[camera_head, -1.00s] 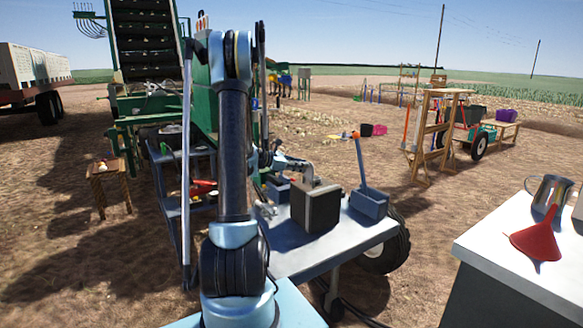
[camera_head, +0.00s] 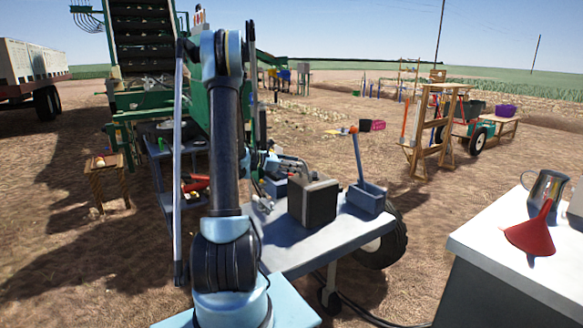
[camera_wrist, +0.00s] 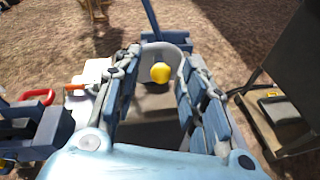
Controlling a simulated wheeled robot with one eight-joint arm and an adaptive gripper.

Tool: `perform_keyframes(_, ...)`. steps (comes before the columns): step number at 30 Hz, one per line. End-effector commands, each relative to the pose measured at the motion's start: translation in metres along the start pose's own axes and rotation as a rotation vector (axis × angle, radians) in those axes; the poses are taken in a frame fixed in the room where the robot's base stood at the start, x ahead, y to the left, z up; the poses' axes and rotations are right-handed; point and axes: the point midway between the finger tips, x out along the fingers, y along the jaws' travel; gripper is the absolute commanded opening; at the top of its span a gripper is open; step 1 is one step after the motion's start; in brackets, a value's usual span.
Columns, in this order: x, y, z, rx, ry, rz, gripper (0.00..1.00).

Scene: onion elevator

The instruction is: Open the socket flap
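In the wrist view my gripper (camera_wrist: 162,58) is open, its two jointed fingers spread left and right. Between the fingers, toward the tips, is a yellow round knob (camera_wrist: 160,72) in front of a grey rounded plate (camera_wrist: 165,50). The knob and plate may belong to the socket flap, but I cannot tell for sure, nor whether a flap is open or shut. I cannot tell whether a finger touches them. In the head view my arm hides much of the area behind it, and the fingers cannot be made out there.
A grey cart top (camera_head: 300,246) bears a dark box (camera_head: 313,203) and a blue box with an upright handle (camera_head: 366,197). A white table (camera_head: 490,240) at right holds a red funnel (camera_head: 531,236) and a metal jug (camera_head: 546,190). Bare soil lies between cart and table.

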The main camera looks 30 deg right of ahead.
Motion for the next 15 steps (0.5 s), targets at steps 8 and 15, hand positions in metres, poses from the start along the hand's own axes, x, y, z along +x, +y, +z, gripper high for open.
perform_keyframes(8,-0.022,0.001,-0.001,-0.002,0.0,0.005,0.38)
perform_keyframes(15,-0.068,0.002,-0.001,-0.003,0.001,0.006,0.38)
